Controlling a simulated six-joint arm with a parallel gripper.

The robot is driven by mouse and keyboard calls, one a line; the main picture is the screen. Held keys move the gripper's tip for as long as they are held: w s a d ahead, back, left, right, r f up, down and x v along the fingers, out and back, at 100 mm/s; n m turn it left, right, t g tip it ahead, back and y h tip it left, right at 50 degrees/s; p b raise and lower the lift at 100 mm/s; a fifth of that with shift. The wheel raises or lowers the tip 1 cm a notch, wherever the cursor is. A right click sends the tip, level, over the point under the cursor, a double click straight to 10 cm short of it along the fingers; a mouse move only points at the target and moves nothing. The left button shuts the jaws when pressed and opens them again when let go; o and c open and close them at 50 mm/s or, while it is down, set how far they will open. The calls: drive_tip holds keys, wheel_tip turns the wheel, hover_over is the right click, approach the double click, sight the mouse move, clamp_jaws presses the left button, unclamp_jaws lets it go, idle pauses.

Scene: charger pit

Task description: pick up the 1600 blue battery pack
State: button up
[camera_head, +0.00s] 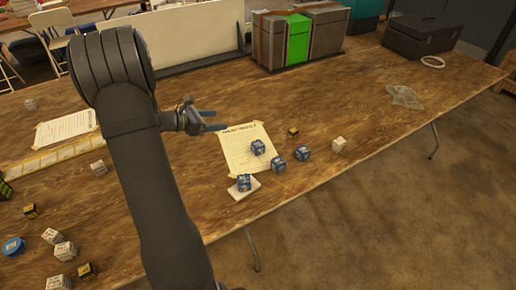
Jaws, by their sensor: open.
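Several blue battery packs lie right of centre on the wooden table. One blue pack (257,147) is on a printed paper sheet (238,152), another blue pack (279,165) is just right of the sheet's lower edge, and a third blue pack (303,153) is further right. The labels are too small to read, so I cannot tell which is the 1600. My gripper (220,120) is open and empty, up and left of the packs, apart from them.
Black-and-yellow blocks (293,133) and white blocks (338,144) lie scattered on the table (350,95). Grey and green cases (299,40) and a black box (421,36) stand at the back. The table's right part is mostly clear.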

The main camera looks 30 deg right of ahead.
approach(253, 145)
drive_tip(key=r+v, duration=0.1)
drive_tip(key=v, duration=0.5)
drive_tip(key=x, duration=1.3)
drive_tip(key=shift+a+f, duration=0.15)
drive_tip(key=shift+f, duration=0.1)
drive_tip(key=x, duration=0.5)
drive_tip(key=shift+s+a+f, duration=0.1)
drive_tip(key=shift+s+f, duration=0.05)
drive_tip(key=shift+f, duration=0.2)
drive_tip(key=c, duration=1.2)
drive_tip(key=shift+r, duration=0.15)
